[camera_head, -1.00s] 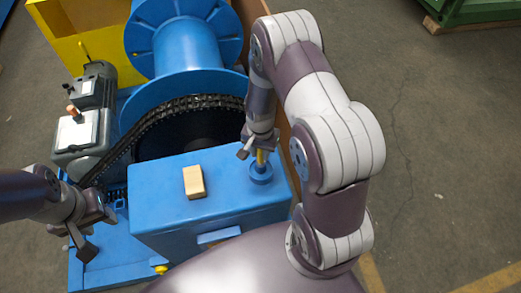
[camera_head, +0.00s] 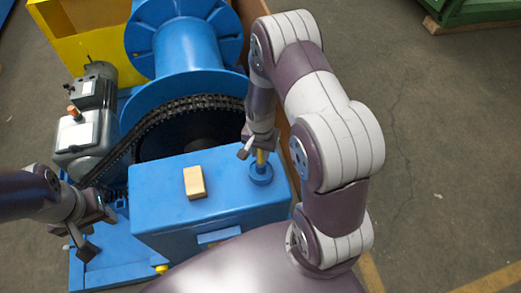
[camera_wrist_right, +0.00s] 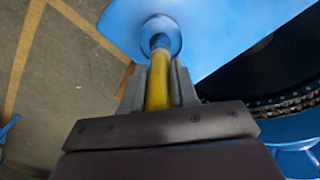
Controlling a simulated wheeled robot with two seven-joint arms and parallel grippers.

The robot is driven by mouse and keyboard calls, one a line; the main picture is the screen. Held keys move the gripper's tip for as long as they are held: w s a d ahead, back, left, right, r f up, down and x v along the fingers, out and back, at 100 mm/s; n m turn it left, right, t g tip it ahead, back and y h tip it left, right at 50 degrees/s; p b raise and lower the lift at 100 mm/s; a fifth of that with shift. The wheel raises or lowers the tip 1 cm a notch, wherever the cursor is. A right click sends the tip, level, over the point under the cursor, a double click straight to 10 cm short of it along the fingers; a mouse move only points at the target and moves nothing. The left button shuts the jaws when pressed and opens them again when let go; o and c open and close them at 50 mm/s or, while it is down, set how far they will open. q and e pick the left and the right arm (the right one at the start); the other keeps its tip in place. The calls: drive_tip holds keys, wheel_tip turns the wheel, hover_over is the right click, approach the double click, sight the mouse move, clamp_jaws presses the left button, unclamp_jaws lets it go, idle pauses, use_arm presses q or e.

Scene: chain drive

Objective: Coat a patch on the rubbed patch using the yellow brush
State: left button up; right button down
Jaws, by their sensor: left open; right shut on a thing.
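The yellow brush (camera_head: 260,157) stands upright in a round blue holder (camera_head: 261,174) on the right end of the blue box top. My right gripper (camera_head: 257,146) is shut on the brush handle from above. In the right wrist view the yellow handle (camera_wrist_right: 158,80) lies between the two fingers (camera_wrist_right: 158,88), its lower end in the blue holder (camera_wrist_right: 160,38). My left gripper (camera_head: 82,236) is open and empty, left of the box. I cannot make out a rubbed patch; it may be on the dark chain (camera_head: 185,106), which runs over the large wheel behind the box.
A tan block (camera_head: 194,182) lies on the blue box top (camera_head: 160,200). A grey motor (camera_head: 88,128) stands at the left, a blue drum (camera_head: 188,45) and yellow panel (camera_head: 80,30) behind.

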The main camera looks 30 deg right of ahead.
wheel_tip(320, 180, up, 7)
drive_tip(key=p, duration=0.5)
drive_tip(key=shift+f, duration=0.25)
